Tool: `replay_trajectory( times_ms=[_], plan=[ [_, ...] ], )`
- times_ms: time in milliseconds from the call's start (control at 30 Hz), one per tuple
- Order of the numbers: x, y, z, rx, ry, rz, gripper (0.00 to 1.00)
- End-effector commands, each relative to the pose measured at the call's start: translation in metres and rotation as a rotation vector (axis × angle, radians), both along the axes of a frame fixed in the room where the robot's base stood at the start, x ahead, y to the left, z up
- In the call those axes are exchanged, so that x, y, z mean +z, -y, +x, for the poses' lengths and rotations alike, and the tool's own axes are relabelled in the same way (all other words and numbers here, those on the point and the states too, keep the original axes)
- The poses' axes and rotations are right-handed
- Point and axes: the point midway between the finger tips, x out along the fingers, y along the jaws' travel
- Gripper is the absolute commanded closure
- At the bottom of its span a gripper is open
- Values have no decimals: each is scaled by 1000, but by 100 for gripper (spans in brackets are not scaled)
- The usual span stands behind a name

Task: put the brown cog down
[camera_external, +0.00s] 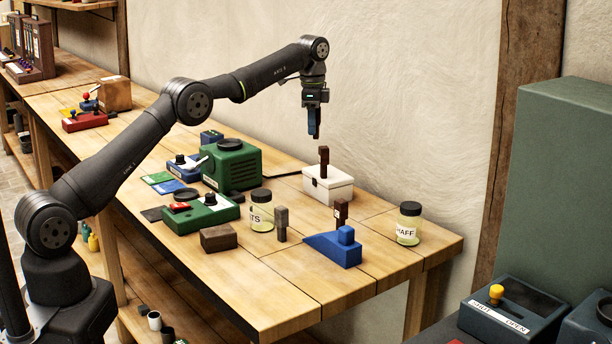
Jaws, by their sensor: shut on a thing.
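My gripper (314,130) points straight down, high above the back of the workbench, above and a little left of the white box. It is shut on the brown cog (316,137). Only a small dark brown end of the cog shows at the fingertips; the rest is hidden by the fingers. Similar brown peg-shaped pieces stand upright below: one (323,156) at the white box (328,187), one (281,222) next to a jar, and one (341,209) behind the blue wedge-shaped block (334,246).
A green machine (232,167), a green switch box (200,214) and a brown block (218,238) stand on the left. Glass jars stand at the middle (261,212) and right (408,225). The wall is behind.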

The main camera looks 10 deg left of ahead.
Motion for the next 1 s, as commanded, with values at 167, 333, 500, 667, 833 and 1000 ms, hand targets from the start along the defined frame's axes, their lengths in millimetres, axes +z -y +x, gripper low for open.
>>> replay_trajectory(
  times_ms=[167, 333, 500, 667, 833, 1000],
  plan=[
    [-7, -3, 4, -13, -1, 1, 95],
    [-29, -3, 3, -13, -3, 2, 95],
    [-55, -3, 3, -13, -2, 2, 95],
    [-66, -3, 4, -13, -1, 1, 95],
    [-88, -3, 3, -13, -2, 2, 95],
    [-100, -2, 3, -13, 0, 0, 95]
  ],
)
